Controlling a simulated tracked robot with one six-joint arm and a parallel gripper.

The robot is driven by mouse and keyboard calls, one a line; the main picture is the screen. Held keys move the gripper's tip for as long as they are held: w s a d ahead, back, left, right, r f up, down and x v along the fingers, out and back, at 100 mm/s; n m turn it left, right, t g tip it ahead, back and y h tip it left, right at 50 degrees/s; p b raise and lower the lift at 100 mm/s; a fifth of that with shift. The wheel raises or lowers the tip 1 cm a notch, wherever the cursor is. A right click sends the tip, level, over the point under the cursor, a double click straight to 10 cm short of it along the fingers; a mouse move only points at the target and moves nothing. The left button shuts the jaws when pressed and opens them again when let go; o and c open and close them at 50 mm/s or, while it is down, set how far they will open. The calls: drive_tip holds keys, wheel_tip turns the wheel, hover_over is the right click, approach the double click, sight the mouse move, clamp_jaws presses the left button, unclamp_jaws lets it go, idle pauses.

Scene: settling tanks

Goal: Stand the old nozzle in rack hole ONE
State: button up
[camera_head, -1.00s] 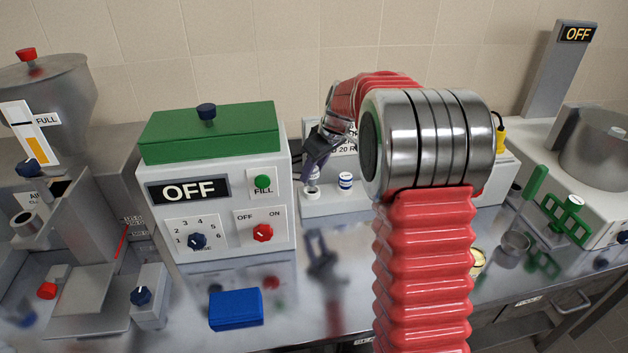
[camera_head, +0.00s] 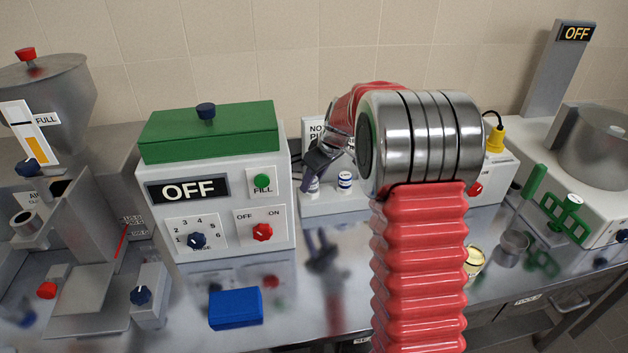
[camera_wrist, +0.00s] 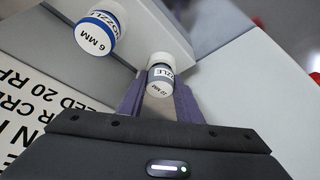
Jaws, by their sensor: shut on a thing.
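My gripper (camera_head: 311,176) is at the left end of the pale nozzle rack (camera_head: 330,206), behind the OFF machine's right side. In the wrist view its purple fingers (camera_wrist: 156,98) are shut on a white nozzle with a grey band (camera_wrist: 161,76), its label ending in MM. In the head view this held nozzle (camera_head: 312,188) is small and partly covered by the fingers. A second white nozzle with a blue band (camera_head: 345,182) stands on the rack to its right. It reads 6 MM in the wrist view (camera_wrist: 102,27). I cannot tell whether the held nozzle is seated in a hole.
The OFF machine (camera_head: 215,185) with a green lid stands close left of my gripper. A sign (camera_head: 312,128) stands behind the rack, partly hidden by my arm. A blue block (camera_head: 236,308) lies on the steel bench, and a yellow-rimmed tin (camera_head: 474,260) stands right of my arm.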

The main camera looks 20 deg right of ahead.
drive_tip(key=shift+o, duration=0.2)
drive_tip(key=shift+s+f, duration=0.2)
drive_tip(key=shift+f, duration=0.45)
drive_tip(key=o, duration=1)
drive_tip(key=shift+a, duration=0.1)
drive_tip(key=shift+o, duration=0.6)
drive_tip(key=shift+f, duration=0.1)
drive_tip(key=shift+a, duration=0.15)
drive_tip(key=shift+w+r, duration=0.1)
drive_tip(key=shift+r, duration=0.3)
drive_tip(key=v, duration=1.3)
drive_tip(key=shift+w, duration=0.25)
